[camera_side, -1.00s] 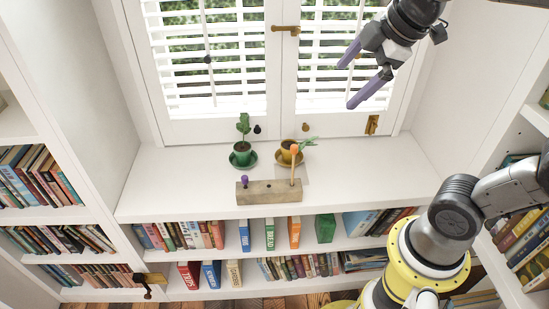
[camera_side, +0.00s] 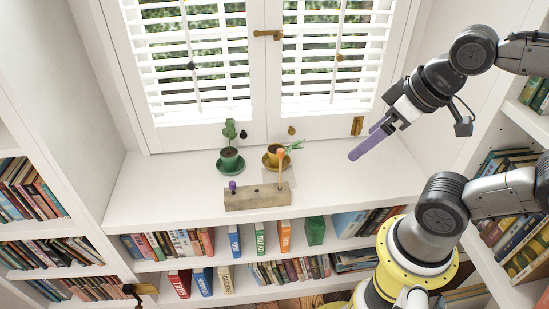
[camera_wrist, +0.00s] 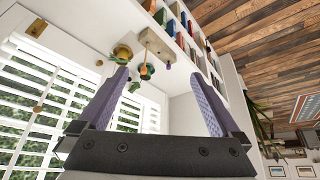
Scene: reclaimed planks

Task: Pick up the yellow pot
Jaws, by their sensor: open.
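The yellow pot (camera_side: 273,154) sits on its saucer on the white sill, with a small green plant leaning to its right. In the wrist view the yellow pot (camera_wrist: 122,52) shows at upper left, near the tip of my left finger. My gripper (camera_side: 367,141) is open and empty. In the side view it is up and to the right of the pot, apart from it, with purple fingers pointing down and left. In the wrist view the open fingers of my gripper (camera_wrist: 160,74) frame window, sill and shelf.
A green pot (camera_side: 230,160) with a plant stands left of the yellow pot. A wooden block (camera_side: 257,198) with a purple knob and an orange-topped stick lies in front. Shuttered windows (camera_side: 335,60) rise behind. The sill's right side is clear. Bookshelves lie below.

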